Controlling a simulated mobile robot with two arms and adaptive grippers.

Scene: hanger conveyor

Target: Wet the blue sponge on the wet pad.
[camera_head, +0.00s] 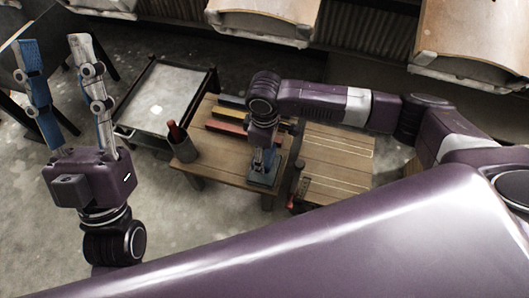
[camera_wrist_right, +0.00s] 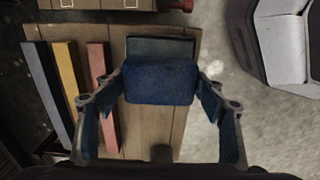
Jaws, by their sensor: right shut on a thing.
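The blue sponge (camera_wrist_right: 160,80) is between the fingertips of my right gripper (camera_head: 264,162), which is shut on it. The grey-green pad (camera_wrist_right: 160,46) lies on the wooden table, partly hidden behind the sponge in the right wrist view. In the head view the pad (camera_head: 262,180) is at the table's right front corner, with my right gripper pointing down over it. I cannot tell whether the sponge touches the pad. My left gripper (camera_head: 57,50) is open and empty, raised at the far left with its fingers up, well away from the table.
Blue, yellow and red bars (camera_head: 229,128) lie side by side on the table (camera_head: 205,172). A grey cup (camera_head: 186,150) with a red-topped thing stands at its left edge. A second slatted wooden surface (camera_head: 335,155) is to the right. A metal tray table (camera_head: 165,98) stands behind left.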

